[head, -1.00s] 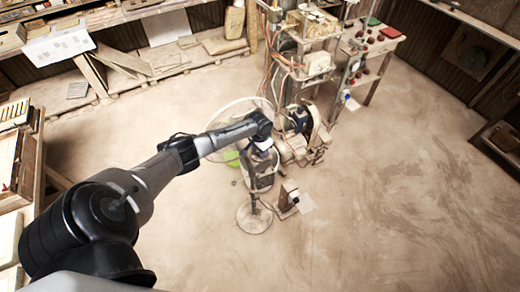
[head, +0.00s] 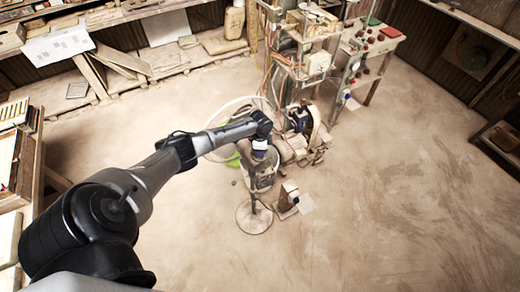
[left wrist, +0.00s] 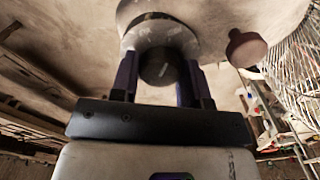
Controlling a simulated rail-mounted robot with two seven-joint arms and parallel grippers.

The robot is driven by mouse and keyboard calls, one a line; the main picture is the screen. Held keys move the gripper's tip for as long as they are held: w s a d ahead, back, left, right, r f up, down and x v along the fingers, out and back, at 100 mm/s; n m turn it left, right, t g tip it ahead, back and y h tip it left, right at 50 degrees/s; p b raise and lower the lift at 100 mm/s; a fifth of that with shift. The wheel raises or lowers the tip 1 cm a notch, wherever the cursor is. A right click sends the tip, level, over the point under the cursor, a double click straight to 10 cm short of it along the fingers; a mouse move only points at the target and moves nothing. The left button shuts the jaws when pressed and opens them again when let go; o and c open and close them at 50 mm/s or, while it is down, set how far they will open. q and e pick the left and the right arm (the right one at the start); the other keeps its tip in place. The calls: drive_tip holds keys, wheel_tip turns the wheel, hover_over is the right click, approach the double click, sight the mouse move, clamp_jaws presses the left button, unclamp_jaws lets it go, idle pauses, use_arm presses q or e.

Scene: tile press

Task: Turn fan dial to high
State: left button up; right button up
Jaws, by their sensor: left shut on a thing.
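The floor fan stands in front of the machine, with its round wire grille (head: 212,143) and round base (head: 254,217) showing in the head view. In the left wrist view the grille (left wrist: 292,62) is at the right edge. The dark round fan dial (left wrist: 159,70) sits below a pale round housing, with a small light mark on its face. My left gripper (left wrist: 160,82) is shut on the dial, one finger on each side. In the head view the gripper and part of the fan body overlap, so the dial cannot be made out. My right gripper is not in view.
A second rounded knob (left wrist: 245,48) sticks out right of the dial. A machine frame with a motor (head: 290,147) stands close behind the fan. A small brown block-like object (head: 287,198) is right of the base. Floor at the right is open.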

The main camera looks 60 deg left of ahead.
use_arm(q)
drive_tip(key=shift+m, duration=0.3)
drive_tip(key=o, duration=0.9)
drive_tip(key=shift+o, duration=0.2)
wheel_tip(320, 180, up, 14)
drive_tip(key=b, duration=0.1)
idle(0.8)
drive_tip(key=shift+f, duration=0.1)
